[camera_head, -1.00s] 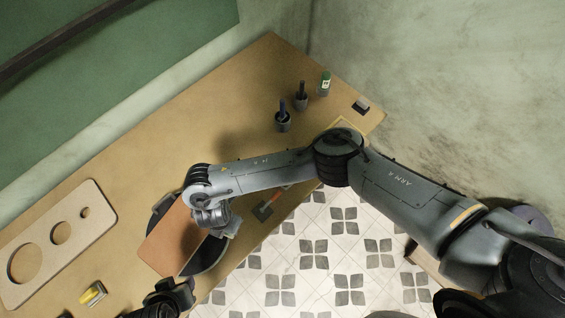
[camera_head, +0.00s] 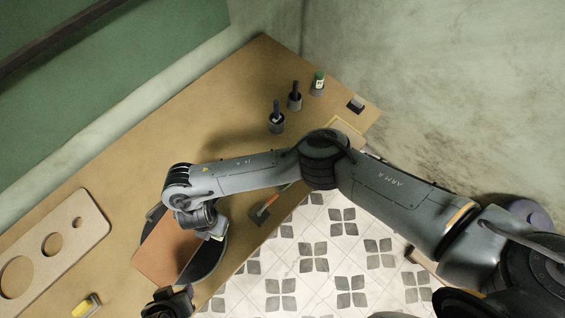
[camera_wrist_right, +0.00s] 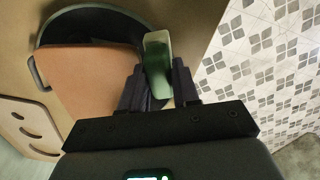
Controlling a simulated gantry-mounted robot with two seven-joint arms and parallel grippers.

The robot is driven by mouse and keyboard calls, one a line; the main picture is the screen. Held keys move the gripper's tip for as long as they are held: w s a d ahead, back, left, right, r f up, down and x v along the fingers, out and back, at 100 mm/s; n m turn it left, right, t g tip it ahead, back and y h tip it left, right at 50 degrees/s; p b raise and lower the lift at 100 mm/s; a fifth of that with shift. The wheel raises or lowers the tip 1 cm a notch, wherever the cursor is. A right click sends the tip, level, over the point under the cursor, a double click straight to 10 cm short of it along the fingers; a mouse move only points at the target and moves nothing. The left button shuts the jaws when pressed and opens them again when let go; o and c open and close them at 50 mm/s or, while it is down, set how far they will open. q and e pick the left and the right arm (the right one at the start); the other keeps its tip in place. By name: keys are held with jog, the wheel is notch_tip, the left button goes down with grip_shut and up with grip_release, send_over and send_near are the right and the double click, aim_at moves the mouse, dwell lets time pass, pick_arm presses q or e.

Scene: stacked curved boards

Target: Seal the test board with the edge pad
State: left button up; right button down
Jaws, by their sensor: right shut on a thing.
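A brown-orange board (camera_head: 165,250) lies over a dark curved board (camera_head: 207,262) at the near left of the table. The wrist view shows the brown board (camera_wrist_right: 85,78) and the dark curved rim (camera_wrist_right: 100,20) around its far side. My right gripper (camera_head: 214,232) is above the brown board's right edge. In the wrist view its fingers (camera_wrist_right: 158,82) are shut on a green pad (camera_wrist_right: 157,52) with a pale edge. I cannot tell whether the pad touches the board. My left gripper (camera_head: 170,302) is dark, near the board's lower end; its jaws are unclear.
A pale panel with three holes (camera_head: 80,240) lies at left, with a yellow block (camera_head: 86,306) near it. An orange-handled tool (camera_head: 264,209) lies right of the boards.

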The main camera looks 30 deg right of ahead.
jog(key=shift+w+a+b, duration=0.35)
jog(key=shift+w+b, duration=0.05)
jog(key=shift+w, duration=0.05)
jog(key=shift+s+a, duration=0.1)
jog(key=shift+s+a, duration=0.2)
jog(key=shift+a, duration=0.1)
jog(key=shift+s+a, duration=0.1)
jog(key=shift+a, duration=0.1)
jog(key=shift+r, duration=0.1)
jog(key=shift+s+a+r+m+p, duration=0.15)
jog(key=shift+s+a+m+p, duration=0.15)
jog(key=shift+a+m+p, duration=0.45)
jog(key=shift+s+a+m+p, duration=0.25)
jog(key=shift+m+p, duration=0.1)
jog(key=shift+p, duration=0.15)
jog(key=shift+s+a, duration=0.2)
jog(key=shift+a, duration=0.25)
jog(key=shift+s+a, duration=0.2)
jog(key=shift+a, duration=0.25)
